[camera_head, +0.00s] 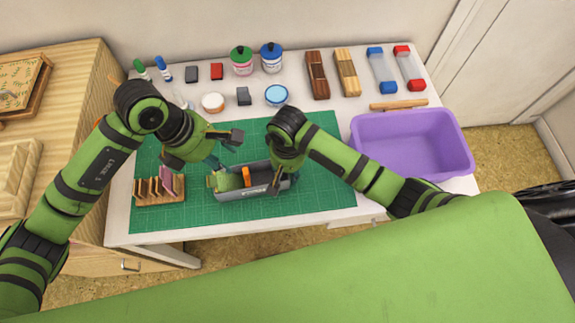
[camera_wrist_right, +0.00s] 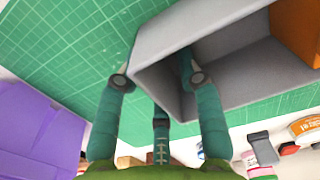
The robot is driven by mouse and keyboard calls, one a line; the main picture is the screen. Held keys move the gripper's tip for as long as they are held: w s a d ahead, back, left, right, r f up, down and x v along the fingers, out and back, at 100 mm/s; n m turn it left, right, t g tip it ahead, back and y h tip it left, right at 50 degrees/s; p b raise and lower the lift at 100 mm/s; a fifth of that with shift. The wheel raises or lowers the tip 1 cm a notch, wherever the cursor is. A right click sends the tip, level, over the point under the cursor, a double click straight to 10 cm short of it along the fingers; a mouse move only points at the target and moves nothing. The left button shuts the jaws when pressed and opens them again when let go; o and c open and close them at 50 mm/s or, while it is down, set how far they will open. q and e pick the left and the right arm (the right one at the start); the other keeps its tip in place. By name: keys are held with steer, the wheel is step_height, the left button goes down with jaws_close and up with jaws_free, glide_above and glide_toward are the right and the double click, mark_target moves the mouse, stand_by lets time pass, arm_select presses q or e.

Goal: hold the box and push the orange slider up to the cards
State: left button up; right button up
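The grey box (camera_head: 252,194) lies on the green cutting mat and shows large in the right wrist view (camera_wrist_right: 162,88). The orange slider (camera_head: 246,176) stands upright inside it near the middle, and also shows in the right wrist view (camera_wrist_right: 296,28). Green cards (camera_head: 226,181) stand at the box's left end, left of the slider. My right gripper (camera_head: 278,181) is at the box's right end, one finger in front of the opening and another outside; firm contact is unclear. My left gripper (camera_head: 196,163) is above and left of the cards, its fingers apart and empty.
A wooden rack (camera_head: 160,198) with several upright stamps or cards stands left of the box. A purple bin (camera_head: 410,143) is at the right. Jars, inkpads and bottles line the back. The mat (camera_head: 320,190) right of the box is clear.

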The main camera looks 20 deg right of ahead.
mark_target(244, 172)
jaws_close()
arm_select(q)
steer(key=shift+o, duration=0.6)
steer(key=shift+m, duration=0.7)
steer(key=x, duration=1)
steer(key=shift+d, duration=0.1)
